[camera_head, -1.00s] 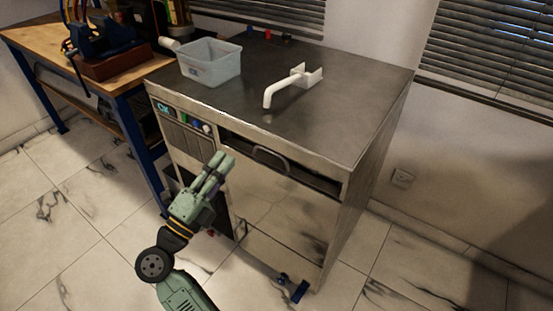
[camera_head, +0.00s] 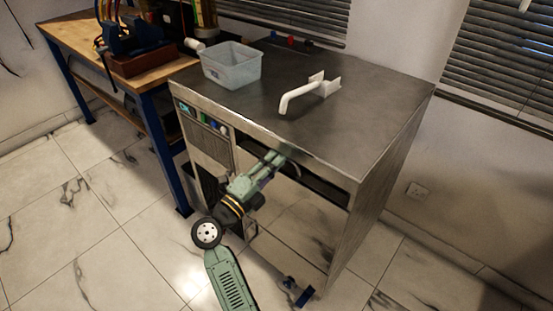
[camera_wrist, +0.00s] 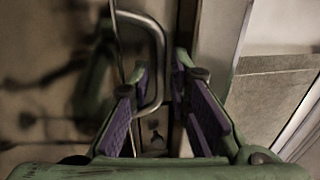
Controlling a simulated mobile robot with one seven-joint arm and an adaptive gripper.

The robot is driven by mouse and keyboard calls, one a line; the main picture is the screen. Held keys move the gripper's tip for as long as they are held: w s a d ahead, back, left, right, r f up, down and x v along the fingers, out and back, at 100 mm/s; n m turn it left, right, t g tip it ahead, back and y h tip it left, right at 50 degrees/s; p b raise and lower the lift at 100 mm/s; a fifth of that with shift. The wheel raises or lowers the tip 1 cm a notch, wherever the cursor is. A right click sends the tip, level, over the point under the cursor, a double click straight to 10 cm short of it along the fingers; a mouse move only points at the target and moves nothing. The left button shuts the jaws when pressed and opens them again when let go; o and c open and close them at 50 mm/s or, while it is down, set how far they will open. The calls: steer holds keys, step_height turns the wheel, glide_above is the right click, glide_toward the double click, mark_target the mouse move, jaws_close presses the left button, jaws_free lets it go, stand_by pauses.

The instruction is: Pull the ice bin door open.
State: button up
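The ice bin door (camera_head: 292,222) is the shiny metal front panel of the steel machine, below a dark slot, and it looks shut. Its curved grey handle shows in the wrist view (camera_wrist: 157,50); in the head view my gripper mostly hides it. My green gripper (camera_head: 279,158) reaches the upper front of the machine, at the handle. In the wrist view my gripper (camera_wrist: 160,78) has its purple-padded fingers apart, with the handle's bar between them. A gap shows by the right finger; whether the left finger touches the bar I cannot tell.
On the machine's dark top (camera_head: 375,110) stand a clear bin (camera_head: 231,68) and a white curved spout (camera_head: 305,92). A wooden workbench (camera_head: 75,42) with blue legs adjoins on the left.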

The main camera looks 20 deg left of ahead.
steer(key=shift+w+d+r, duration=0.1)
steer(key=shift+w, duration=0.3)
steer(key=shift+c, duration=0.2)
jaws_close()
stand_by(0.3)
